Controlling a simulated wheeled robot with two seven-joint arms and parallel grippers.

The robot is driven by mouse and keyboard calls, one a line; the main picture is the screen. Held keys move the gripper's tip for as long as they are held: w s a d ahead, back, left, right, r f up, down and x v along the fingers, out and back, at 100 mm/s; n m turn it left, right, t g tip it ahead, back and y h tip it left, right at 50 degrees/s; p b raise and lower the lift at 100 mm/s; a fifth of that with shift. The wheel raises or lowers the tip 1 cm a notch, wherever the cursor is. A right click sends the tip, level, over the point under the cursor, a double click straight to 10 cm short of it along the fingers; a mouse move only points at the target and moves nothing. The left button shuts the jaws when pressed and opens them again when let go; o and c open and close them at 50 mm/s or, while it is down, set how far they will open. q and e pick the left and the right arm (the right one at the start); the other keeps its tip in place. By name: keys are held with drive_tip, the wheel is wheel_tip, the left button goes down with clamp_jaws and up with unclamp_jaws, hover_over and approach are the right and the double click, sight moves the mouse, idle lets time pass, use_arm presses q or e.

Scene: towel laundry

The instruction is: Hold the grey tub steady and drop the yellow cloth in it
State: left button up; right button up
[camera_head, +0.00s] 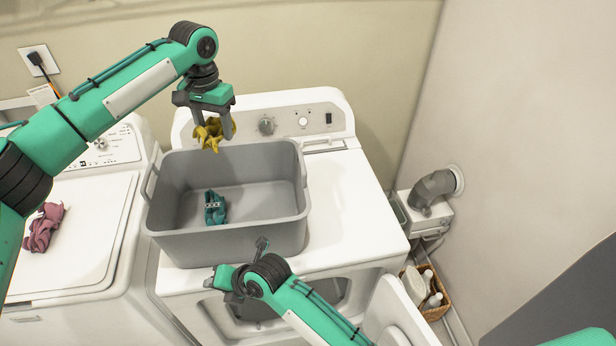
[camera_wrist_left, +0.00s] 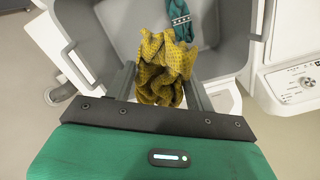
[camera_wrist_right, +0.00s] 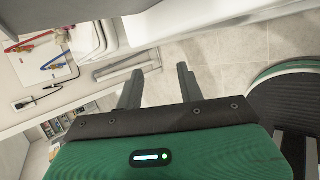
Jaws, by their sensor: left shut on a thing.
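The grey tub (camera_head: 270,236) stands on the white dryer and is open at the top. My left gripper (camera_head: 211,124) is above the tub's back left part, shut on the bunched yellow cloth (camera_head: 211,138), which hangs below the fingers. The yellow cloth also shows between the fingers in the left wrist view (camera_wrist_left: 160,70). My right gripper is in front of the tub's front wall, low in the head view. In the right wrist view its fingers (camera_wrist_right: 160,80) are apart with nothing between them. Contact with the tub is not visible.
A teal cloth (camera_head: 215,207) lies inside the tub. A pink cloth (camera_head: 43,228) lies on the washer lid (camera_head: 85,240) at left. The dryer top (camera_head: 350,210) is clear right of the tub. A wicker basket with bottles (camera_head: 436,310) stands on the floor at right.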

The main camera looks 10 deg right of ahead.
wheel_tip(320, 180, up, 8)
drive_tip(key=n, duration=0.4)
drive_tip(key=m+t+h, duration=0.2)
drive_tip(key=t+h, duration=0.6)
drive_tip(key=t, duration=0.1)
approach(303, 163)
drive_tip(key=shift+a+f, duration=0.1)
drive_tip(key=shift+a, duration=0.1)
drive_tip(key=x, duration=1.1)
drive_tip(key=shift+w+d, duration=0.2)
drive_tip(key=shift+w, duration=0.25)
clamp_jaws()
